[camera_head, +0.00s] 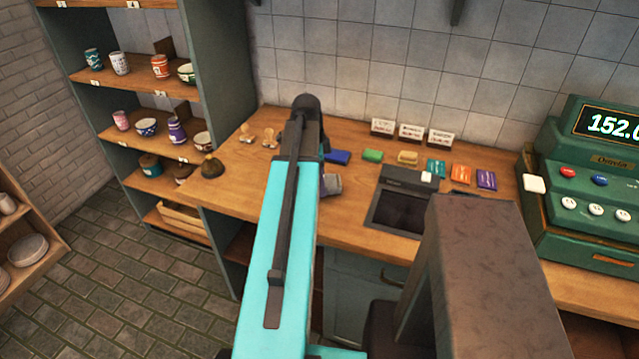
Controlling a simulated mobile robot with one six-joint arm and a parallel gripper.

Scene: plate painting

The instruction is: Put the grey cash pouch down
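A small grey item (331,185) shows just right of my raised turquoise arm, low over or on the wooden counter (345,225). It looks like the grey cash pouch, but my arm hides its left part. My gripper is hidden behind my arm, and only dark wrist parts show near the arm's far end. I cannot tell whether the fingers are open or shut, or whether the grey item is held or rests on the counter.
A dark brown tied bag (212,166) stands at the counter's left end. Coloured blocks and packets, label cards (411,132) and a dark tray device (402,205) lie along the counter. A green cash register (590,185) stands right. Shelves with cups (120,63) stand left.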

